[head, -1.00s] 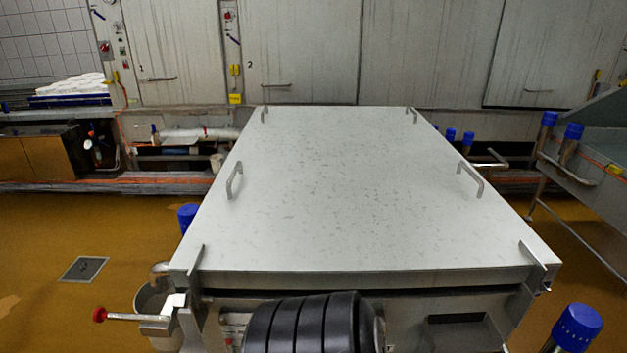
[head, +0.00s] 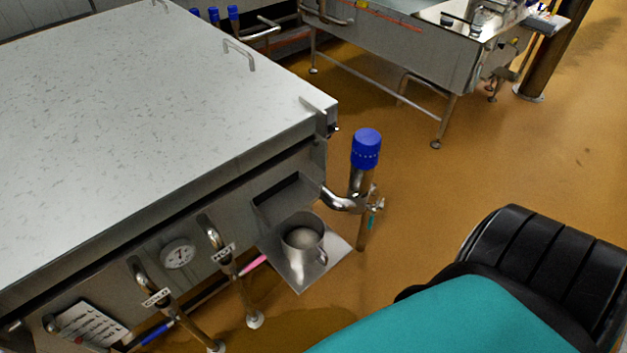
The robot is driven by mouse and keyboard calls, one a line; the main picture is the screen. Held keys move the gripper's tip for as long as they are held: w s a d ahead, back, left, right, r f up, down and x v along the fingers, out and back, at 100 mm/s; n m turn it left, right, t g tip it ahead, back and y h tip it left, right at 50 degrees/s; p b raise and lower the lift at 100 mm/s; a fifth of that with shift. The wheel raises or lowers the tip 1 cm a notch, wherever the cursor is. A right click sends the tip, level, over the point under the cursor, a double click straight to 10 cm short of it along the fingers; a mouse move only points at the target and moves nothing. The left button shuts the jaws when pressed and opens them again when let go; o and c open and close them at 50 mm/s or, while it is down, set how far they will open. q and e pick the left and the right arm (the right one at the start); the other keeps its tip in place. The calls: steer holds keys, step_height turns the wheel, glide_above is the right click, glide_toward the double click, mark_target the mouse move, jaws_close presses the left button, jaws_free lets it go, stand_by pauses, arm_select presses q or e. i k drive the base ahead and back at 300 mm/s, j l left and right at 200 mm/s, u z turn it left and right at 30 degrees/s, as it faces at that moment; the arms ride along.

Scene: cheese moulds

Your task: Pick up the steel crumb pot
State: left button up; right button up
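A steel pot (head: 304,249) with a side handle stands upright on a small steel shelf (head: 331,247). The shelf sticks out from the front of the big steel vat (head: 231,193), near its right corner. I look down into the pot's round mouth, and its inside looks grey. I cannot tell what it holds. Neither of my grippers shows in the head view. A black ribbed and teal part of my own body fills the lower right, apart from the pot.
A blue-capped steel post (head: 366,150) and a bent pipe (head: 345,199) stand just right of the shelf. Valve pipes and a dial gauge (head: 178,253) sit on the vat front to its left. A steel table (head: 400,62) stands behind. Floor on the right is clear.

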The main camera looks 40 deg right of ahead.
mark_target(303, 218)
steer(key=z, duration=1.1)
